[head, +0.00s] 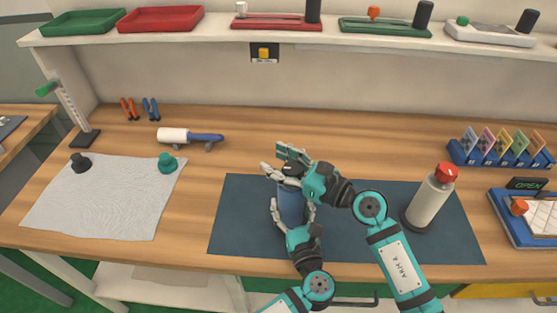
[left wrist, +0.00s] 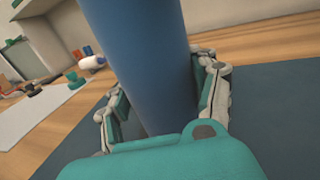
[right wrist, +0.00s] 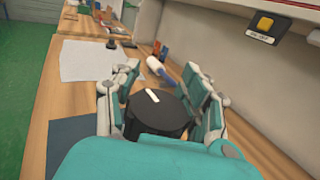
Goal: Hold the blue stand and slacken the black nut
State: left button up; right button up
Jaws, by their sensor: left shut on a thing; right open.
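The blue stand (head: 291,203) is upright on the dark blue mat (head: 240,215). My left gripper (head: 293,212) is shut around its body, and the left wrist view shows the stand (left wrist: 145,60) between both fingers. The black nut (right wrist: 158,110), round with a white mark on top, sits at the top of the stand. My right gripper (head: 277,167) is open at the nut; in the right wrist view its fingers are on either side of the nut, with a gap showing at the right. In the head view the right hand partly hides the nut.
A grey bottle with a red cap (head: 431,199) stands on the mat's right part. A white cloth (head: 105,200) with a black knob (head: 80,163) and a green knob (head: 167,162) lies at left. A white-and-blue tool (head: 190,136) lies behind. A shelf (head: 200,37) runs above.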

jog(key=shift+c, duration=0.3)
grip_shut()
dwell(1.0)
